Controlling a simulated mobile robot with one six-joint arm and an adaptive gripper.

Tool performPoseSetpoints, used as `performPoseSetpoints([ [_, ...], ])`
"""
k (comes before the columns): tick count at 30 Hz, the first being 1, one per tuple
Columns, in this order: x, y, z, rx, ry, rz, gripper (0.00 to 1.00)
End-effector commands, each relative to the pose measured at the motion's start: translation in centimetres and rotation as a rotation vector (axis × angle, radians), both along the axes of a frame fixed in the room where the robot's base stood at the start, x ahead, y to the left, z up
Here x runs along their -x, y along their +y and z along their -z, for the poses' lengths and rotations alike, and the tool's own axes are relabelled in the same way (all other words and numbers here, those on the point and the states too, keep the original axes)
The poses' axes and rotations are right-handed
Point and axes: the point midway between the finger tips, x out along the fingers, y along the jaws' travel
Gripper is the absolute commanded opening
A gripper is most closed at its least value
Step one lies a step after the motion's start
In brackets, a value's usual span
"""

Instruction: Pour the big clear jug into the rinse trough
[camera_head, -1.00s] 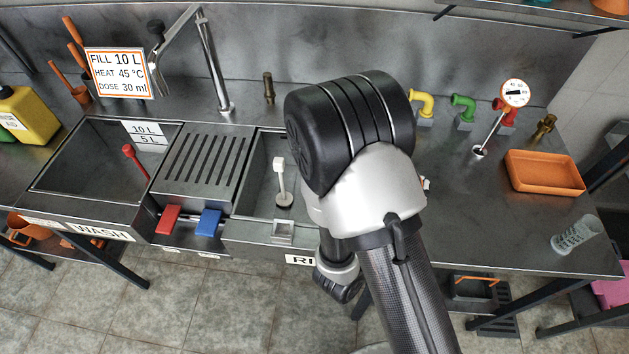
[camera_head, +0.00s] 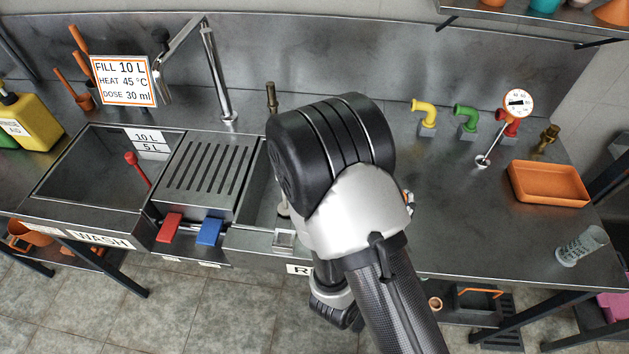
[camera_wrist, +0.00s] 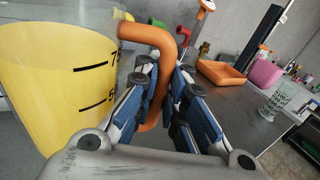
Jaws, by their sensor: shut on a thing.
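The big jug (camera_wrist: 60,85) fills the left of the wrist view. It is see-through at the top, yellow below, with black level marks, and looks roughly upright. Its orange handle (camera_wrist: 157,38) runs between the blue-padded fingers of my gripper (camera_wrist: 166,78), which is shut on it. In the head view my arm hides the gripper and jug. The rinse trough (camera_head: 259,190) lies mid-bench, right of the slotted drainer; my arm covers most of it. Whether the jug is over the trough cannot be told.
The wash basin (camera_head: 85,170) and a tap (camera_head: 215,75) are left of the trough. Red (camera_head: 169,227) and blue (camera_head: 209,228) pedals stick out in front. Pipe stubs, a dial thermometer (camera_head: 518,102), an orange tray (camera_head: 548,183) and a clear beaker (camera_head: 582,246) stand at the right.

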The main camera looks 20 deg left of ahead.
Motion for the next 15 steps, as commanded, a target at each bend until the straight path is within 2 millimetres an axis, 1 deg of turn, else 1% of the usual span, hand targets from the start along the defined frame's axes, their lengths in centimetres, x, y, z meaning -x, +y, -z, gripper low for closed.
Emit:
performPoseSetpoints([
  [7,-0.3,0.9,-1.1,0.115,0.032,0.000,0.00],
  [15,-0.6,1.8,-1.5,0.216,0.069,0.000,0.00],
])
